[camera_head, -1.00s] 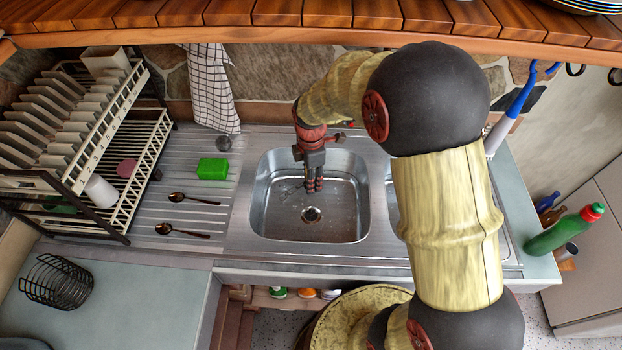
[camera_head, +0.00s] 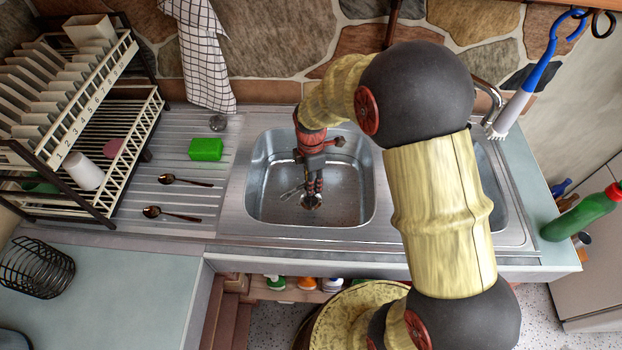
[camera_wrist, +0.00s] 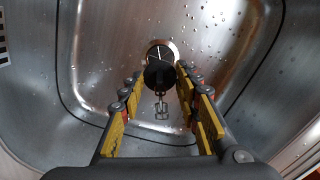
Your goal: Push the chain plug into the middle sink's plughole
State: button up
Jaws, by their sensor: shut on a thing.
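The middle sink (camera_head: 350,212) is a steel basin in the centre of the head view, with water drops on its floor. My gripper (camera_head: 313,192) points down into it, right over the plughole (camera_head: 311,203), which it partly covers. In the wrist view the fingers (camera_wrist: 165,85) are shut on the dark round chain plug (camera_wrist: 158,73), with a few metal chain links (camera_wrist: 161,106) hanging beside it. The bright rim of the plughole (camera_wrist: 172,46) shows just behind the plug. I cannot tell whether the plug touches the rim.
A second basin (camera_head: 490,185) is to the right, partly behind my arm. A green sponge (camera_head: 206,149) and two spoons (camera_head: 187,181) lie on the ribbed drainer to the left, beside a dish rack (camera_head: 100,140).

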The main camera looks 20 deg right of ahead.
jog(key=b, duration=0.3)
send_over(311, 200)
notch_tip(311, 200, down, 4)
jog(key=shift+s+f, duration=0.1)
jog(key=shift+f+b, duration=0.45)
jog(key=shift+f, duration=1.6)
jog(key=o, duration=1.2)
notch_tip(311, 200, up, 12)
